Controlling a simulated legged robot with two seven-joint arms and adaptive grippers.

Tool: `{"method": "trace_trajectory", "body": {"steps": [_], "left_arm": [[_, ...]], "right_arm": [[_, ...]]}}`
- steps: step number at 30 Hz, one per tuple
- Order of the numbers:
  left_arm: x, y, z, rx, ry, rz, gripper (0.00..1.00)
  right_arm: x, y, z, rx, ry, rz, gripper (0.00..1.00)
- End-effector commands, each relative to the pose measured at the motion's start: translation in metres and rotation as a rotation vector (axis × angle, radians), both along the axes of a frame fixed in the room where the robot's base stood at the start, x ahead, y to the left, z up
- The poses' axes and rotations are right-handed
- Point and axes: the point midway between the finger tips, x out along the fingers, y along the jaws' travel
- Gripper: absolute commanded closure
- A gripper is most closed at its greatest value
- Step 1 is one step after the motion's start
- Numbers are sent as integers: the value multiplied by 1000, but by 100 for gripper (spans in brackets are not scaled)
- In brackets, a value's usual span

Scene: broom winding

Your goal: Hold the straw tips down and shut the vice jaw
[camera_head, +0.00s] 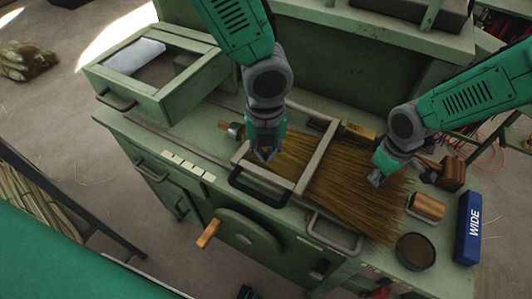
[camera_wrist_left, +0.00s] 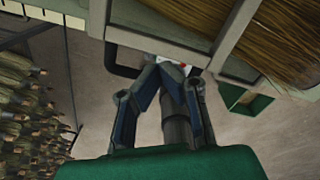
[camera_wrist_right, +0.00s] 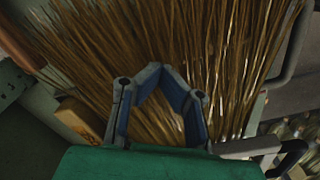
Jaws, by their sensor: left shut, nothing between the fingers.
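The broom's straw (camera_head: 355,195) lies fanned out across the green bench, its tips toward the front right. A pale vice frame (camera_head: 318,160) crosses the straw, with a dark handle (camera_head: 258,192) at its front. My left gripper (camera_head: 264,156) is shut and empty, close above the frame. In the left wrist view its fingertips (camera_wrist_left: 168,62) are beside the dark handle; I cannot tell if they touch it. My right gripper (camera_head: 376,180) is low over the straw, fingertips pointing down. In the right wrist view its fingers (camera_wrist_right: 157,70) converge over the straw, and contact is unclear.
A blue box (camera_head: 468,228) marked WIDE, a round dark tin (camera_head: 415,251) and a wooden block (camera_head: 427,207) stand to the right of the straw. An open drawer box (camera_head: 160,75) is at the back left. A wooden crank handle (camera_head: 208,234) sticks out at the front.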

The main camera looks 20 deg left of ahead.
Motion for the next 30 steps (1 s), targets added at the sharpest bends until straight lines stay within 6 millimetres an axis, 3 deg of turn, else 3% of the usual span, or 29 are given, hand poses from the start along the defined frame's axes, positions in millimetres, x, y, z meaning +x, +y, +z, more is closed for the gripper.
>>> {"method": "trace_trajectory", "body": {"steps": [10,21,30], "left_arm": [[1,0,10,-2,-2,1,100],[2,0,85,-4,-4,1,100],[1,1,117,-2,-1,1,100]], "right_arm": [[-1,0,-1,-1,3,0,100],[-1,0,-1,-1,3,0,100],[-1,0,-1,-1,3,0,100]]}}
